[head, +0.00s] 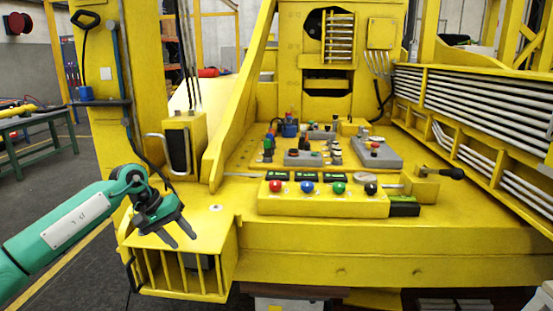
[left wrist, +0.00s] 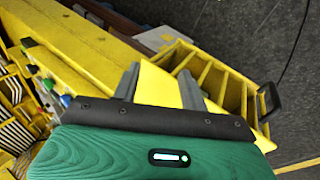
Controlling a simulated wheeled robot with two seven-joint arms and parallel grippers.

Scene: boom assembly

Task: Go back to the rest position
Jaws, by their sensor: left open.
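My left gripper (head: 181,232) is open and empty. In the head view it hangs at the left, in front of the left corner of the yellow machine (head: 330,238), with its fingers pointing down and to the right. In the left wrist view its two grey fingers (left wrist: 158,85) stand apart, with a yellow surface of the machine behind them and nothing between them. I cannot tell the exact gap between the fingers and the machine. My right gripper is in neither view.
A yellow button box (head: 322,204) with red, blue, green and black buttons sits on the deck. A yellow barred cage (head: 180,272) projects near my left gripper; it also shows in the left wrist view (left wrist: 228,88). A green workbench (head: 38,122) stands far left. Grey floor is open at left.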

